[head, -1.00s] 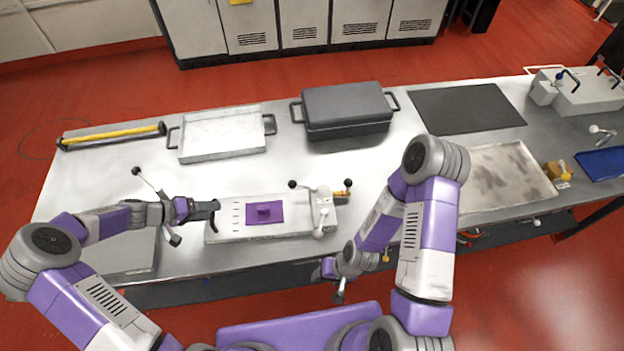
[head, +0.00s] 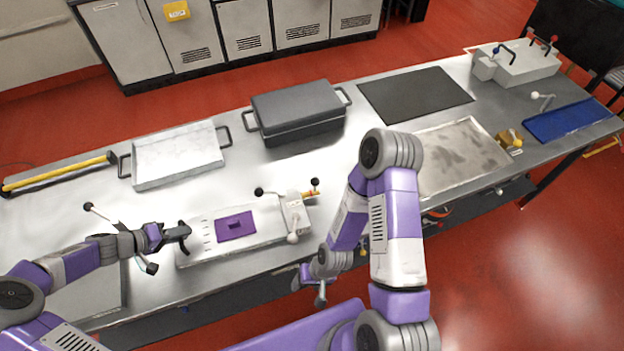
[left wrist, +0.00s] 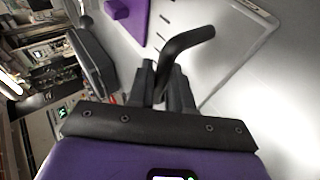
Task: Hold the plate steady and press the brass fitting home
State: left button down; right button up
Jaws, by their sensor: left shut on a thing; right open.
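The pale plate (head: 265,236) lies on the steel bench with a purple block (head: 236,225) on it. The plate also shows in the left wrist view (left wrist: 225,70), with the block (left wrist: 128,15) at the top. My left gripper (head: 184,232) is at the plate's left end, shut on a black bent handle (left wrist: 190,42). A white clamp-like unit (head: 293,212) with ball-ended levers sits at the plate's right end. A small brass-coloured piece (head: 311,194) is beside it. My right gripper (head: 321,296) is open and empty, low in front of the bench edge, apart from the plate.
A dark lidded box (head: 298,112) and a light tray (head: 178,158) stand behind the plate. A black mat (head: 415,95), a stained tray (head: 455,160), another brass-coloured piece (head: 508,140) and a blue tray (head: 570,120) are to the right.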

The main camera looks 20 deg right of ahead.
dwell(0.4)
jog(key=shift+f, duration=0.1)
jog(key=shift+f+b, duration=0.35)
jog(key=shift+b, duration=0.1)
dwell(0.3)
dwell(1.0)
